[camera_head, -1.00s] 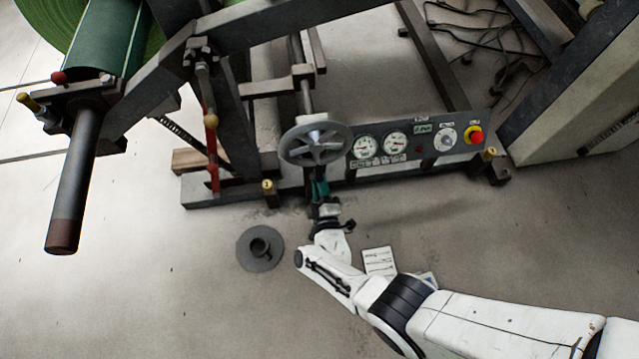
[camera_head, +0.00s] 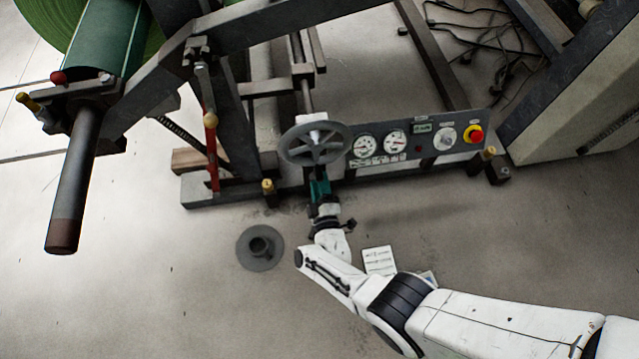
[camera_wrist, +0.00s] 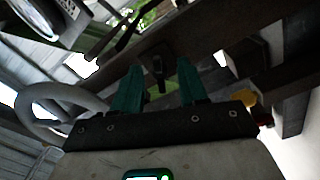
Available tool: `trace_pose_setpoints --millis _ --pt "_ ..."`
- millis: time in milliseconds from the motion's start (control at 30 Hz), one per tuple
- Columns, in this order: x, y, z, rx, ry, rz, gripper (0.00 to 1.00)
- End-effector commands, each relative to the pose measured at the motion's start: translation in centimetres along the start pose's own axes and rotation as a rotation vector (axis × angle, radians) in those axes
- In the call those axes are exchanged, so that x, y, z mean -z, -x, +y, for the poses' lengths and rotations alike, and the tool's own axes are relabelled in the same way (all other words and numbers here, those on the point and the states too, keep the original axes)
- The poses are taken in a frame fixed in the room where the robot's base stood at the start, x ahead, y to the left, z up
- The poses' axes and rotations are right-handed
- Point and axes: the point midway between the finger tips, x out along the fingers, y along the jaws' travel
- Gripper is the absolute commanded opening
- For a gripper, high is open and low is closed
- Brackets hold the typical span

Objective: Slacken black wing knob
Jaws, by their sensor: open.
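A small dark knob (camera_wrist: 158,68), apparently the black wing knob, shows in the wrist view on a dark beam. It lies between the two green fingers of my gripper (camera_wrist: 158,78), seen from behind. The fingers are apart, with a visible gap on both sides of the knob, and I cannot tell how far ahead of the tips it is. In the head view my gripper (camera_head: 320,188) is just below the handwheel, at the front of the machine frame. The knob cannot be made out there.
A grey handwheel (camera_head: 316,145) stands close above my gripper; its rim (camera_wrist: 70,95) shows at left in the wrist view. A control panel (camera_head: 420,140) with gauges and a red button is to the right. A flanged disc (camera_head: 260,262) lies on the open floor (camera_head: 150,300).

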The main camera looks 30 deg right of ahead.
Motion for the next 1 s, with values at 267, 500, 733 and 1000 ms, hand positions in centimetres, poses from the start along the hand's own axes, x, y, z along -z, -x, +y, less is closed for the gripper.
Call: trace_pose_setpoints --millis 267,500,733,1000 --pt "0.2 1.8 0.2 0.002 0.001 0.003 0.42" --pt "0.3 6.4 0.2 0.003 0.001 0.005 0.42" --pt "0.2 9.8 0.0 0.003 0.000 0.003 0.42" --pt "0.0 10.8 0.0 0.000 0.000 0.000 0.42"
